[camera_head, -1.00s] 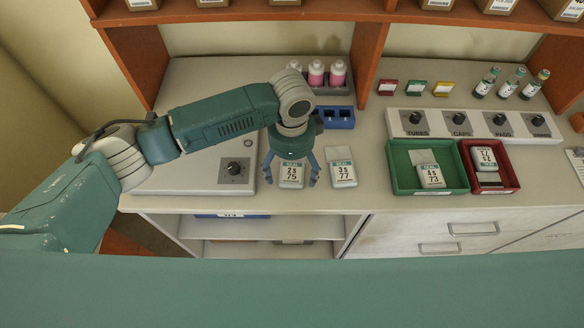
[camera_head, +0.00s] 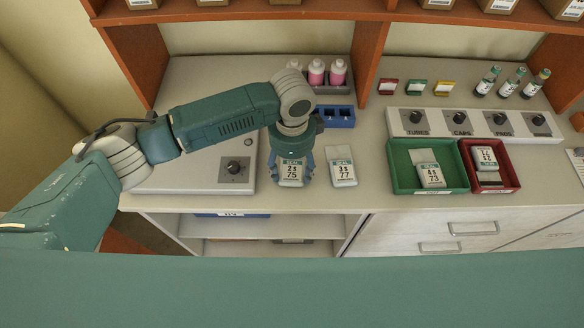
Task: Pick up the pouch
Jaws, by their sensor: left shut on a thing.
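A grey-white pouch (camera_head: 291,174) marked SEAL, with numbers that look like 2S and 75, is on the counter left of centre. My left gripper (camera_head: 291,168) points down over it, with its teal fingers shut on the pouch's two sides. A similar pouch (camera_head: 342,173) marked 3S and 77 lies just to the right, apart from the gripper. Another pouch (camera_head: 431,175) marked 4S and 73 lies in the green tray (camera_head: 398,178). More pouches (camera_head: 485,158) are in the red tray (camera_head: 514,176). My right gripper is not in view.
A blue rack (camera_head: 338,118) and pink-filled bottles (camera_head: 316,72) stand behind the gripper. A knob strip (camera_head: 475,124) and vials (camera_head: 511,82) are at the back right. The counter's front edge is close to the pouches.

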